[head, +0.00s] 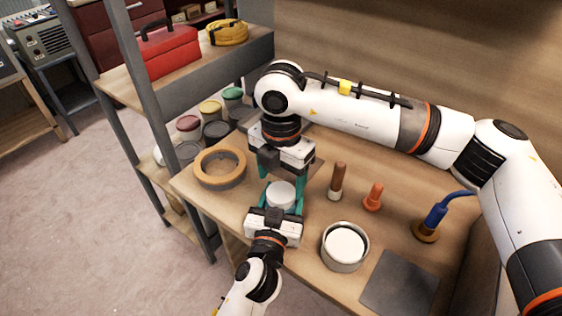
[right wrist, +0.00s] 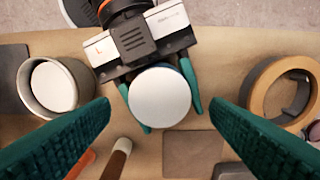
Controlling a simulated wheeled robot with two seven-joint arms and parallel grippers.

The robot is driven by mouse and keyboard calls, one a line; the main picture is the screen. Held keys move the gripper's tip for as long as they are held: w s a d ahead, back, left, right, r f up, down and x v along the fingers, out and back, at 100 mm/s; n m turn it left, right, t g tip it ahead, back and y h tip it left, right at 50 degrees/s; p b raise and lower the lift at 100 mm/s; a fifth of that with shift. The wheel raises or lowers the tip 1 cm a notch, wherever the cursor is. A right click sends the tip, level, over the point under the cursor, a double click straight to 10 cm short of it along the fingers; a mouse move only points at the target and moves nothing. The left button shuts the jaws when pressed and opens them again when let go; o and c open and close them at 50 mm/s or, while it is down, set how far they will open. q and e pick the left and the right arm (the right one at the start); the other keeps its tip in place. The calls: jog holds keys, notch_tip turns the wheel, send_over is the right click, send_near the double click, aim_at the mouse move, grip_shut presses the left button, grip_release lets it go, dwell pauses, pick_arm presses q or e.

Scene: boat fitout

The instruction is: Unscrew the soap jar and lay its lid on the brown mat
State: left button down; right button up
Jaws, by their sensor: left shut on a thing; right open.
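The soap jar shows as a round white top (head: 281,194) on the wooden bench, seen from above in the right wrist view (right wrist: 160,97). My left gripper (head: 280,208) is shut on the jar, with a teal finger on either side. My right gripper (head: 282,182) points down over it, open, its fingers apart on either side of the white top in the right wrist view and not touching it there. The jar's body is mostly hidden. The brown mat (right wrist: 193,153) lies flat just behind the jar, partly covered by my right gripper in the head view.
A wooden ring (head: 220,168) lies left of the jar. A round pot with a white top (head: 345,246), a wooden-handled tool (head: 337,180), an orange piece (head: 373,197) and a blue-handled tool (head: 435,215) stand to the right. A grey mat (head: 400,284) lies near the front edge.

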aim_at(281, 192)
jog(key=shift+f, duration=1.75)
jog(key=c, duration=1)
jog(key=n, duration=0.6)
jog(key=shift+n, duration=0.4)
jog(key=n, duration=0.6)
jog(key=shift+n, duration=0.4)
jog(key=o, duration=1.1)
